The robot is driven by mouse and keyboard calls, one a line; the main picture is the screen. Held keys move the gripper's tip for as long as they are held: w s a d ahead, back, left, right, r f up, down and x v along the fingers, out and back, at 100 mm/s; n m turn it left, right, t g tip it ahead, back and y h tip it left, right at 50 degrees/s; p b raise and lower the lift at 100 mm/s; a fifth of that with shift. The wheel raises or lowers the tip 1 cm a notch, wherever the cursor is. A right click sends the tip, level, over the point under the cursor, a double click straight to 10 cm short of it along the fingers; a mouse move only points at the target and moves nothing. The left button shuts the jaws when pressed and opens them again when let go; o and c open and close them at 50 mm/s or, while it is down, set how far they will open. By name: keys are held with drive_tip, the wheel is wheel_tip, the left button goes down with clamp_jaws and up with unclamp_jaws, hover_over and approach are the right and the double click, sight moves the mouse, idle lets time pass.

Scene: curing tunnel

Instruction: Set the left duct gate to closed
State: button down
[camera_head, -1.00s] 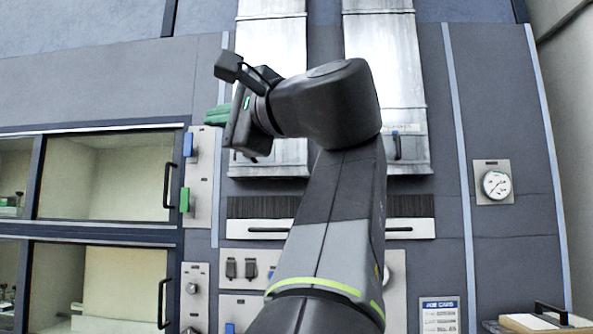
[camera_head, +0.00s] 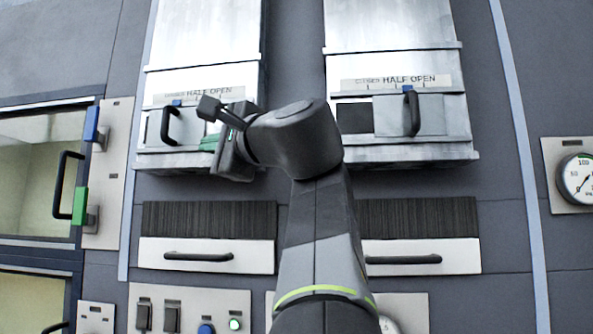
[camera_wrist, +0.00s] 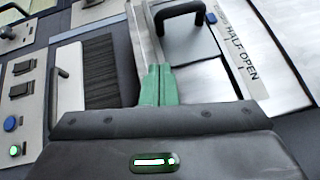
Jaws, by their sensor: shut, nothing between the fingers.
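The left duct gate is a metal slide plate (camera_head: 187,127) low on the left duct, with a black handle (camera_head: 171,127). Its blue marker (camera_head: 177,102) sits under the word CLOSED on the label strip. My gripper (camera_head: 210,143), with green fingers, is just right of this handle and covers part of the gate. In the wrist view its fingers (camera_wrist: 158,82) are shut together and empty. The handle (camera_wrist: 182,16) shows beyond the fingertips, apart from them in the picture. Whether the fingers touch the gate cannot be told.
The right duct gate (camera_head: 433,116) has its own black handle (camera_head: 411,110) and a dark opening at its left. Brush panels (camera_head: 208,216) with bar handles lie below the ducts. Blue (camera_head: 91,123) and green (camera_head: 80,205) handles are at left, a gauge (camera_head: 580,178) at right.

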sight(193, 141)
drive_tip(key=a, duration=0.1)
drive_tip(key=a+p, duration=0.1)
drive_tip(key=w+a+r, duration=0.1)
drive_tip(key=a, duration=0.1)
drive_tip(key=shift+w+p, duration=0.1)
drive_tip(key=shift+p, duration=0.2)
drive_tip(key=shift+a+r+p, duration=0.1)
drive_tip(key=shift+a+p, duration=0.3)
drive_tip(key=shift+a, duration=0.7)
